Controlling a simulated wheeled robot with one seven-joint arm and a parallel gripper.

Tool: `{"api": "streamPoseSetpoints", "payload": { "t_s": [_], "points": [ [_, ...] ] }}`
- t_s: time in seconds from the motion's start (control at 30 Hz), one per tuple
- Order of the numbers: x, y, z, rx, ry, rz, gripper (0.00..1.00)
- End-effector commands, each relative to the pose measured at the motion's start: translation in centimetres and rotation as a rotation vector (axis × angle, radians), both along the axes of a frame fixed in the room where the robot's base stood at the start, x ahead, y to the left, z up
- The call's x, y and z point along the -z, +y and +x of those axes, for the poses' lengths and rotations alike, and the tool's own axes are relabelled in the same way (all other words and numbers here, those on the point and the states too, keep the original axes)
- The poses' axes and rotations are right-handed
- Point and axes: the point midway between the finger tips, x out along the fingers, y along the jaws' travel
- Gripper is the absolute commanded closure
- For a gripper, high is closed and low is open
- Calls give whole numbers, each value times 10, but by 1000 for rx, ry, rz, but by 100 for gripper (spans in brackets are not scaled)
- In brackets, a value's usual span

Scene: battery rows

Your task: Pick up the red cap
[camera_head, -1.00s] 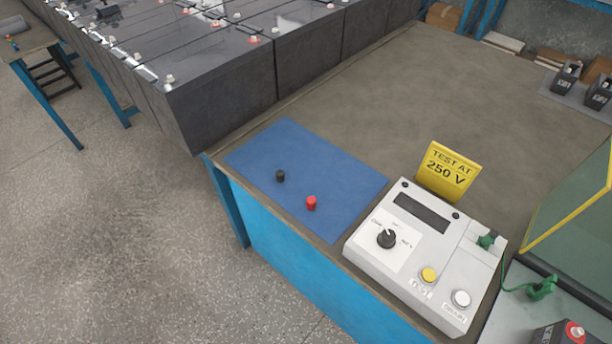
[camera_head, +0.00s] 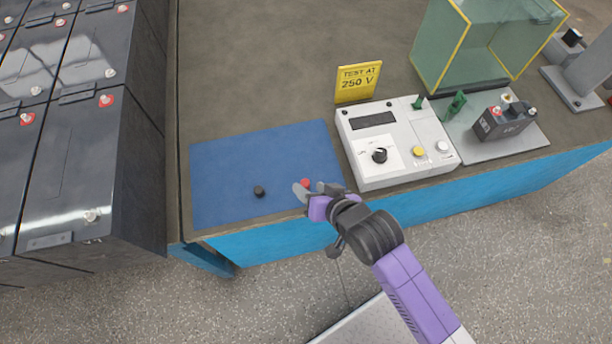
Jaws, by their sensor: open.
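The red cap (camera_head: 305,182) sits on the blue mat (camera_head: 235,160), near the mat's front right part. My gripper (camera_head: 311,190) is open right at the red cap, and its fingers hide part of the cap. I cannot tell whether the fingers touch the cap or hang above it. A black cap (camera_head: 259,191) stands on the mat to the left of my gripper, apart from it.
A white tester (camera_head: 385,155) with a knob and buttons stands right of the mat, a yellow sign (camera_head: 358,82) behind it. A small black battery (camera_head: 506,120) and a glass shield (camera_head: 450,45) are farther right. Large dark batteries (camera_head: 95,150) stand at left. The bench behind the mat is clear.

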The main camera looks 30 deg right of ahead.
Motion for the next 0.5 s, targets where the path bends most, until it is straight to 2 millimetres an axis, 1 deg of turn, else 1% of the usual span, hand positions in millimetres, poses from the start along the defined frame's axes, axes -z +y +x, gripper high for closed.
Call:
{"api": "streamPoseSetpoints", "payload": {
  "t_s": [0.03, 0.1, 0.2, 0.27, 0.3, 0.37, 0.5],
  "points": [
    [-15, 0, 23, 17, 18, 20, 52],
    [-24, -1, 47, 44, 64, 51, 52],
    [-35, -2, 76, 99, 159, 102, 52],
    [-39, -3, 88, 149, 244, 139, 52],
    [-39, -4, 90, 191, 315, 164, 52],
    [-36, -5, 86, 257, 422, 194, 52],
    [-35, -8, 67, 409, 641, 236, 52]
  ]
}}
